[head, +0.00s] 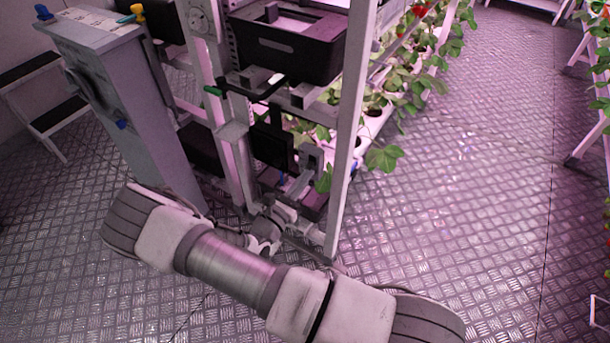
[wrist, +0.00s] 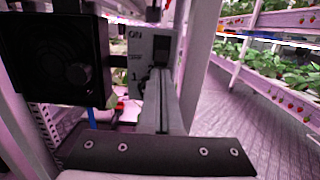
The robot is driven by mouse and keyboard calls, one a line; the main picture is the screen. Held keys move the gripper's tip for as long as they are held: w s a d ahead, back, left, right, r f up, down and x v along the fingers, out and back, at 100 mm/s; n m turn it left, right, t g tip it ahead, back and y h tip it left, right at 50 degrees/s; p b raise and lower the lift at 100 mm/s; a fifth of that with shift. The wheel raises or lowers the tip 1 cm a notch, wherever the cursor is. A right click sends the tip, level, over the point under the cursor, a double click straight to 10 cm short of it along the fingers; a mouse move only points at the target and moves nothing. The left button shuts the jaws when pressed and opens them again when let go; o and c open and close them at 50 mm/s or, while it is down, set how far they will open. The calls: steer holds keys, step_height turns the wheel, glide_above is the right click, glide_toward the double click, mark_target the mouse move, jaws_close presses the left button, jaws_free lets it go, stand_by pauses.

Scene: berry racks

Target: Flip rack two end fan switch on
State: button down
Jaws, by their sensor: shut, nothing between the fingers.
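A light grey switch box (wrist: 142,62) with "ON" printed at its top is ahead in the wrist view. A dark switch (wrist: 161,47) sits on its right part; whether it is flipped is unclear. The black fan (wrist: 62,68) is mounted to the left of the box. My gripper (wrist: 160,74) is shut and empty, its fingers pointing at the box with tips just below the dark switch. Whether they touch it cannot be told. In the head view the black fan (head: 271,146) and grey box (head: 311,158) show low on the rack end, above my wrist.
A white rack post (head: 347,130) stands right beside the box. A black crate (head: 290,48) sits above, and a grey cabinet (head: 135,110) with coloured knobs stands at left. Strawberry plants (head: 385,157) hang along the rack. The aisle floor (head: 470,190) to the right is clear.

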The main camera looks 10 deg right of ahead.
mark_target(310, 165)
steer(key=shift+s+a+r+g+y+p, duration=0.2)
steer(key=shift+r+g+y+p, duration=0.55)
steer(key=shift+p, duration=1.8)
steer(key=shift+s+a+r+g+y+p, duration=0.1)
steer(key=shift+r+g+y+p, duration=0.3)
steer(key=shift+p, duration=0.85)
steer(key=p, duration=0.1)
steer(key=g+y+p, duration=0.1)
steer(key=p, duration=0.1)
steer(key=shift+r+g+y, duration=0.25)
steer(key=shift+r, duration=0.05)
steer(key=g+y+p, duration=0.1)
steer(key=p, duration=0.2)
steer(key=shift+s+a+r+g+y, duration=0.1)
steer(key=shift+r+g+y, duration=0.25)
steer(key=shift+g+y, duration=0.05)
steer(key=shift+r+p, duration=0.55)
steer(key=shift+r, duration=0.3)
